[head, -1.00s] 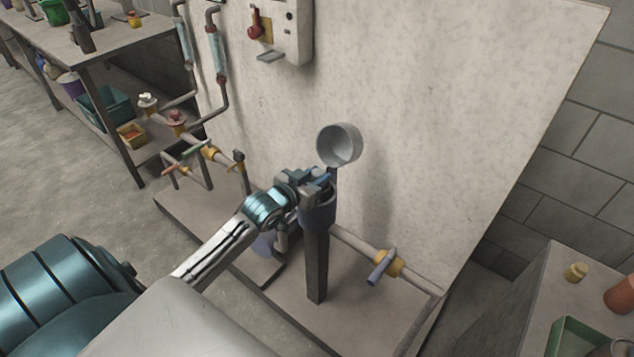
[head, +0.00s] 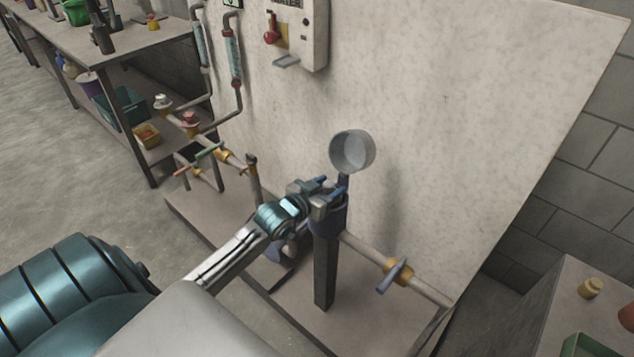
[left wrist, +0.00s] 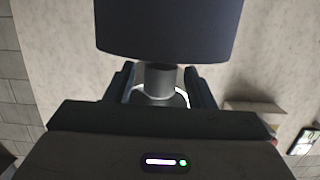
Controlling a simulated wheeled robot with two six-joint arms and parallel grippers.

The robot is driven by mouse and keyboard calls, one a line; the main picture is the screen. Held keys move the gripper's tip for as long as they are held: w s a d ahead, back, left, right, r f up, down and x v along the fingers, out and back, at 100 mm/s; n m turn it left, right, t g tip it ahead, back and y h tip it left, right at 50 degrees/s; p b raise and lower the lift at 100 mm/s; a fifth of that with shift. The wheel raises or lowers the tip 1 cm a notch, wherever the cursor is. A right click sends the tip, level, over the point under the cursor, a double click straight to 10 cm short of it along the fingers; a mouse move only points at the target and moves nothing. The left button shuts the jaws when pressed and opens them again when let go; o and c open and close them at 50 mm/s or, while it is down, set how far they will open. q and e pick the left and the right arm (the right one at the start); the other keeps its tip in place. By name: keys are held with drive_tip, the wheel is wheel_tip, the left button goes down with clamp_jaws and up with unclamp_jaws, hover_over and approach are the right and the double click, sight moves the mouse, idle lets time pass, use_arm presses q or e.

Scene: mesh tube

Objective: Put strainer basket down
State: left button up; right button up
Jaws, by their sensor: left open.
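A grey round cup, apparently the strainer basket (head: 352,150), stands above the dark blue holder (head: 325,222) on top of a post. Its mouth faces the head camera, and a short stem runs down from it. My left gripper (head: 331,186) is open at the stem, just above the holder. In the left wrist view, a dark cylinder (left wrist: 168,28) fills the top. A grey neck (left wrist: 160,78) sits between the two open fingers, with a bright-rimmed round part beyond it. I cannot tell whether either finger touches the neck. My right gripper is out of view.
A large pale panel (head: 440,120) stands close behind the holder. A pipe with a yellow-and-blue valve (head: 397,272) runs right from the post. Other pipes and valves (head: 205,155) stand left. A workbench (head: 130,45) is at upper left, and a grey counter (head: 545,290) at lower right.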

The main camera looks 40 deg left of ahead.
use_arm(q)
drive_tip(key=shift+p+v, duration=1.25)
drive_tip(key=shift+v, duration=4.75)
drive_tip(key=s+a+f+n+g+y, duration=0.1)
drive_tip(key=s+f+g, duration=0.15)
drive_tip(key=f, duration=0.65)
drive_tip(key=s+a+f+g+y, duration=0.2)
drive_tip(key=s+f, duration=0.1)
drive_tip(key=f, duration=0.5)
drive_tip(key=s+a+f+n+g+y, duration=0.1)
drive_tip(key=s+f+g, duration=0.2)
drive_tip(key=f, duration=0.6)
drive_tip(key=s+d+f+m+g+h, duration=0.1)
drive_tip(key=s+d+f+g, duration=0.2)
drive_tip(key=s+d+f, duration=0.2)
drive_tip(key=s+d+f+g+h, duration=0.1)
drive_tip(key=s+d+f+g, duration=0.2)
drive_tip(key=s+d+f, duration=0.3)
drive_tip(key=s+f, duration=0.5)
drive_tip(key=f, duration=0.2)
drive_tip(key=shift+s+d+f+m+g, duration=0.2)
drive_tip(key=shift+s+f+m+g, duration=0.1)
drive_tip(key=shift+f+m+g, duration=0.1)
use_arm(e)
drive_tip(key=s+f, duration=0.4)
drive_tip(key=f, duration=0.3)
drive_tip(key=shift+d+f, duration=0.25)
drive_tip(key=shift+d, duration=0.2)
use_arm(q)
drive_tip(key=shift+r, duration=0.1)
